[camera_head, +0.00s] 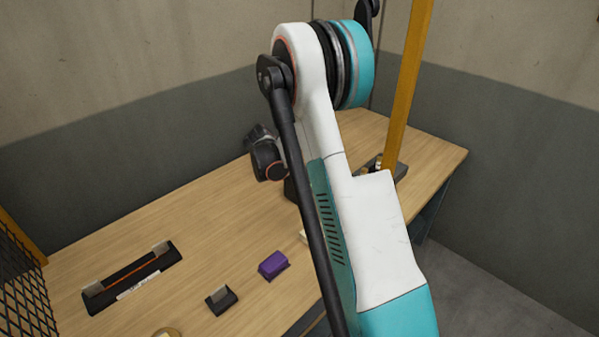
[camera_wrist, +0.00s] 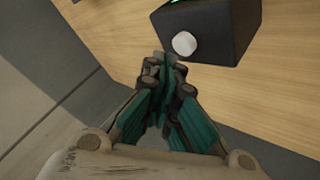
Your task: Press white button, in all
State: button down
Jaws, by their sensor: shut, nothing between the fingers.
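In the wrist view a white round button (camera_wrist: 185,44) sits on the side of a dark box (camera_wrist: 222,30) on the wooden table. My gripper (camera_wrist: 166,62) is shut and empty. Its fingertips are just below the button in the picture; I cannot tell whether they touch it. A green glint shows at the box's top edge, cut off by the frame. In the head view my arm hides the button and its box, and my gripper is not clearly visible.
On the wooden table (camera_head: 200,235) stand a purple block (camera_head: 273,264), a small black holder (camera_head: 221,299) and a long black fixture (camera_head: 132,279). A yellow post (camera_head: 408,85) rises at the table's right side. A black mesh (camera_head: 22,285) stands at the left.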

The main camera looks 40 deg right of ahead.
jog(key=shift+f, duration=0.15)
dwell(0.3)
jog(key=shift+f+b, duration=0.3)
jog(key=shift+b, duration=0.1)
jog(key=shift+f+b, duration=0.4)
jog(key=shift+f, duration=0.1)
dwell(0.6)
jog(key=shift+r, duration=0.1)
jog(key=shift+r+p, duration=0.55)
jog(key=shift+r, duration=0.35)
jog(key=shift+r+p, duration=1.4)
jog(key=shift+r, duration=1.1)
